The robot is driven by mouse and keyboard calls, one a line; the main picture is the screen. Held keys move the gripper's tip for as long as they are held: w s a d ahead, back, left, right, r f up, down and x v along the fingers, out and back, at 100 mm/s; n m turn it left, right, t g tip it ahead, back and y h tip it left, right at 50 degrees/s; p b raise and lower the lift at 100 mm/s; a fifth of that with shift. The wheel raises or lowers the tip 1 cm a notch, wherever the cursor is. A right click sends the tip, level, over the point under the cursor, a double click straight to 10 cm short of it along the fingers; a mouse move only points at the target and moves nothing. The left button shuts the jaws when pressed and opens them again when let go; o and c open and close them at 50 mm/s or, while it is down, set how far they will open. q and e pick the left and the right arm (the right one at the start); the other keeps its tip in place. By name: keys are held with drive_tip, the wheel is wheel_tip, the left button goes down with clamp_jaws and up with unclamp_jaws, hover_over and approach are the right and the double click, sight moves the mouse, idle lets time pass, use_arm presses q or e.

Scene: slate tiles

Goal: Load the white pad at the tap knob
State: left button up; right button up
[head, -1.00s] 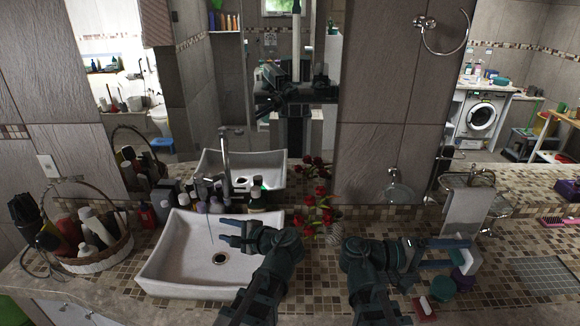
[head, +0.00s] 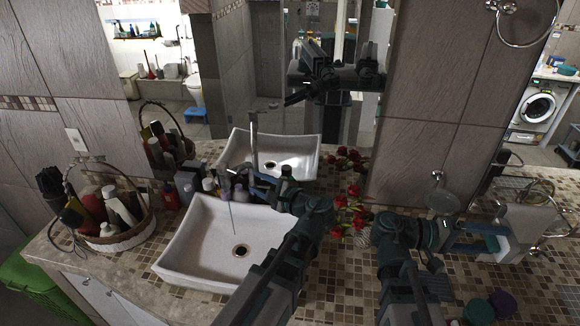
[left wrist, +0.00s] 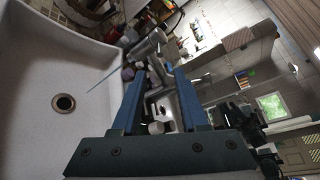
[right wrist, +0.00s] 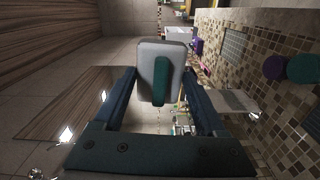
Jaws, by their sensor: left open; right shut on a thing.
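The white pad (right wrist: 160,62), with a teal grip strip, is between my right gripper's fingers (right wrist: 161,85); in the head view it shows as a pale block (head: 507,245). My right gripper (head: 482,238) is shut on it, above the counter on the right. The chrome tap (head: 254,140) stands behind the white sink (head: 190,262). In the left wrist view the tap (left wrist: 150,45) lies beyond and between my open fingers (left wrist: 160,85), with a small round knob (left wrist: 156,128) low between them. My left gripper (head: 262,180) is apart from or beside the tap; contact is unclear.
A thin water stream (head: 232,215) falls into the sink. Several bottles (head: 188,194) stand behind it; a filled basket (head: 125,238) is at left. Red roses (head: 354,205) stand between my arms. A grey towel (head: 533,232) hangs at right. Teal and purple round things (head: 478,312) lie at front right.

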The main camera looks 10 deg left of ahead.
sight(237, 172)
use_arm(q)
drive_tip(key=b+x, duration=0.2)
drive_tip(key=x, duration=1)
clamp_jaws()
